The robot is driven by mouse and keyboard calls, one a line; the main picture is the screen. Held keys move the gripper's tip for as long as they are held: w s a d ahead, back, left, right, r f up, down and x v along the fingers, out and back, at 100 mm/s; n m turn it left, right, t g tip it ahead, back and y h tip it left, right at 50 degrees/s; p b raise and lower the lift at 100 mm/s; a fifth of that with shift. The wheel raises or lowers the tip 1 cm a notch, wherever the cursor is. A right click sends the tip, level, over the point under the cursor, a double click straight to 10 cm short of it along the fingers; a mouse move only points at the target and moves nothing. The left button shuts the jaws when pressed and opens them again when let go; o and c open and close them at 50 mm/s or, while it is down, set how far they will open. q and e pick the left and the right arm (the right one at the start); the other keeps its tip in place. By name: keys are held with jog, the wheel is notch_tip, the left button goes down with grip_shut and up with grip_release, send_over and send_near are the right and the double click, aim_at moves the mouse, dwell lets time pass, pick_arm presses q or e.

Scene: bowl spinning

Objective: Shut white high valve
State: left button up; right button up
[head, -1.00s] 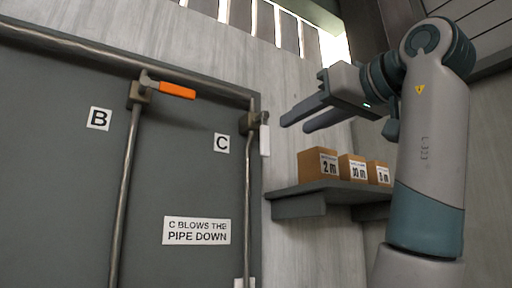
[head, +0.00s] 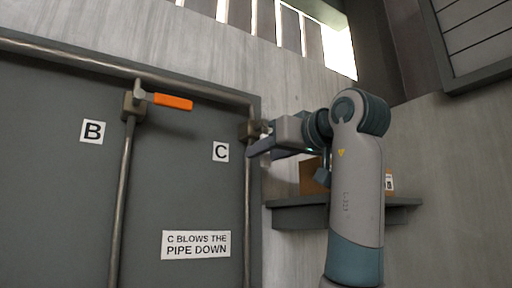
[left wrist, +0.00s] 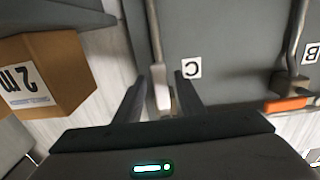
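The white high valve sits at the top of the pipe by label C (head: 220,152). Its body (head: 249,130) shows in the head view, but its handle is mostly hidden by my left gripper (head: 254,151). In the left wrist view the white handle (left wrist: 162,98) lies between the two fingers of my left gripper (left wrist: 158,78). The fingers are apart, with a visible gap on either side of the handle. Label C (left wrist: 192,68) shows beside the right finger. My right gripper is not in view.
An orange-handled valve (head: 172,102) is on the pipe by label B (head: 92,131). A sign (head: 196,244) reads "C blows the pipe down". A shelf (head: 300,214) with cardboard boxes (head: 312,177) is close to the right of the valve, below my arm.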

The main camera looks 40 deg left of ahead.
pick_arm(q)
jog(key=p+x, duration=0.1)
jog(key=x, duration=0.3)
jog(key=shift+w+a+p, duration=0.1)
jog(key=shift+a+p, duration=0.2)
jog(key=shift+p, duration=0.05)
jog(key=shift+d, duration=0.1)
jog(key=shift+c, duration=0.6)
grip_shut()
